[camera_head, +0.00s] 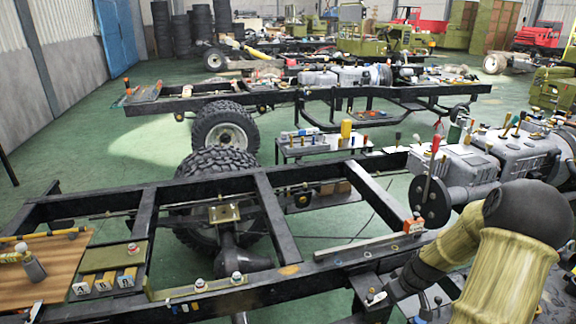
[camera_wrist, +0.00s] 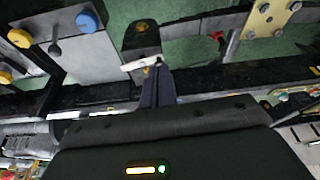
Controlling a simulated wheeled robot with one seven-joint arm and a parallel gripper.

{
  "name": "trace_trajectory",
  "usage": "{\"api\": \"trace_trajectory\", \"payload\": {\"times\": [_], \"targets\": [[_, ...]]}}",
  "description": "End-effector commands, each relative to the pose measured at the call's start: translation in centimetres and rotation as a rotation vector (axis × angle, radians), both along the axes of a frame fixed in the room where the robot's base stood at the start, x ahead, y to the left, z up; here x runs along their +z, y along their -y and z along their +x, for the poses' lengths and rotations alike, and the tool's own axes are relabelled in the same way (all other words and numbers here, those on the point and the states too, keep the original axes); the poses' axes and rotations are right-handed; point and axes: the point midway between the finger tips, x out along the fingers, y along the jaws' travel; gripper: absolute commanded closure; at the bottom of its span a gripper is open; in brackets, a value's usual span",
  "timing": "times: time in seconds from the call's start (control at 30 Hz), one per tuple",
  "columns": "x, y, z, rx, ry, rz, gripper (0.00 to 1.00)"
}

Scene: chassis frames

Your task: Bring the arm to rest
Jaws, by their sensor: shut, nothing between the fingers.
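My arm (camera_head: 501,268) enters the head view at the lower right, bent at a black rounded joint, with beige ribbed sleeves. It reaches left and down over the near chassis frame (camera_head: 265,215). In the wrist view my gripper (camera_wrist: 157,84) shows as a dark body with narrow dark fingers together and nothing held. A small white piece (camera_wrist: 140,64) on a dark rounded tab (camera_wrist: 142,36) shows just beyond the fingertips; I cannot tell whether they touch.
A grey engine (camera_head: 490,160) with upright tools sits close behind my arm. A wooden board (camera_head: 45,270) lies at the left. A second chassis (camera_head: 300,93) stands behind, with green floor (camera_head: 110,160) clear at the left. In the wrist view, a grey plate (camera_wrist: 80,45) has blue and yellow knobs.

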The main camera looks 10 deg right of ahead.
Motion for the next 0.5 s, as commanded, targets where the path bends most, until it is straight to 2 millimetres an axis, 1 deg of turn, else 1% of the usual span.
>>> {"api": "trace_trajectory", "payload": {"times": [0.07, 0.17, 0.37, 0.5], "targets": [[0.9, -0.7, 0.0, 0.001, -0.006, -0.004, 1.0], [2.9, -2.7, 0.0, 0.0, -0.023, -0.012, 1.0], [8.6, -8.7, -1.1, -0.024, -0.066, -0.036, 1.0], [12.6, -12.9, -2.6, -0.055, -0.082, -0.048, 1.0]]}}
